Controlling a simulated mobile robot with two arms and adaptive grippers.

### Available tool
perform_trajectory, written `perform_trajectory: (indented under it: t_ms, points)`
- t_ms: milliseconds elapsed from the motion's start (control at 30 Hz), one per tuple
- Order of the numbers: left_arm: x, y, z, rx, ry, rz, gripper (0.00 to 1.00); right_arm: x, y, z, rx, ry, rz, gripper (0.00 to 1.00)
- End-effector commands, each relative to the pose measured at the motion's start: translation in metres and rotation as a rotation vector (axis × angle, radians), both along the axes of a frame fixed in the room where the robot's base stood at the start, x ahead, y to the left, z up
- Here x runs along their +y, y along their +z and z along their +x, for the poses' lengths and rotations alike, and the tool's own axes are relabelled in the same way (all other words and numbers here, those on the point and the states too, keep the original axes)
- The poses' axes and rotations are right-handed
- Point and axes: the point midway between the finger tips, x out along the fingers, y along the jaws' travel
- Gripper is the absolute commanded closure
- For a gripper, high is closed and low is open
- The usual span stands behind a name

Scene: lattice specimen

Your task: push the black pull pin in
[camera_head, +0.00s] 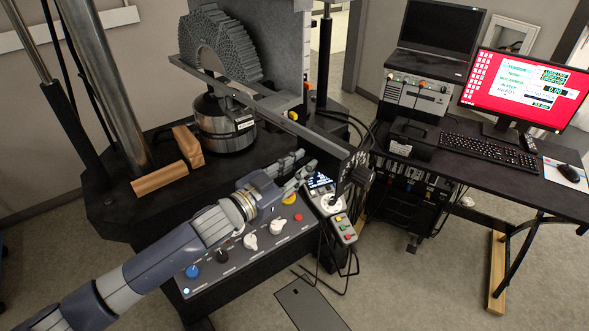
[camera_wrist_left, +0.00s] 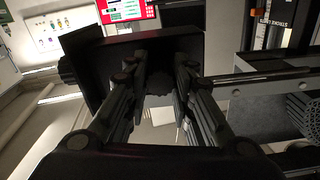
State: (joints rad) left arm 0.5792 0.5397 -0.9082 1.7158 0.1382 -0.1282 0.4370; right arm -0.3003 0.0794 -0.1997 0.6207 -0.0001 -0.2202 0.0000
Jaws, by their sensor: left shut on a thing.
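My left gripper (camera_head: 306,164) reaches in from the lower left over the control panel, its fingertips at the black bracket (camera_head: 342,168) on the end of a long flat bar. In the left wrist view, the fingers (camera_wrist_left: 157,74) are closed in on either side of a dark round knob, which looks like the black pull pin (camera_wrist_left: 160,84), in front of the black bracket (camera_wrist_left: 205,42). The picture is dark there, so how far the pin stands out cannot be told. In the head view the fingers and bracket hide the pin. My right gripper is not in view.
A handheld controller (camera_head: 330,204) sits just below the gripper. The control panel (camera_head: 222,283) with knobs and buttons lies under my arm. The lattice specimen (camera_head: 222,45) stands above a steel cylinder (camera_head: 224,125). A desk (camera_head: 470,178) with a red-screened monitor (camera_head: 524,88) stands at right.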

Motion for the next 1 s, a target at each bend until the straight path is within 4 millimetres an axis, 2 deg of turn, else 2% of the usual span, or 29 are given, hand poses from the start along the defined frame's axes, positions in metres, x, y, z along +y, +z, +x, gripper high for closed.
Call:
perform_trajectory:
  t_ms: [233, 267, 333, 767, 1000]
  points:
    - [-0.001, 0.002, 0.001, -0.003, 0.0, -0.001, 1.0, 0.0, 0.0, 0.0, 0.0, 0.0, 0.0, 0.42]
    - [-0.001, 0.002, 0.001, -0.004, 0.0, -0.002, 0.71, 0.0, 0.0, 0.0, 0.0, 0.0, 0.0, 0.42]
    - [-0.001, 0.002, 0.001, -0.004, 0.0, -0.002, 0.55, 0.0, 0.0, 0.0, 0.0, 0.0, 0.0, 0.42]
    - [0.004, 0.0, -0.004, -0.001, 0.001, -0.001, 0.55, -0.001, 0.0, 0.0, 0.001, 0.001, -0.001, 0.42]
    - [0.036, -0.001, -0.036, 0.001, 0.001, 0.001, 0.55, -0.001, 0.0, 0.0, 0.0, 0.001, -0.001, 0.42]
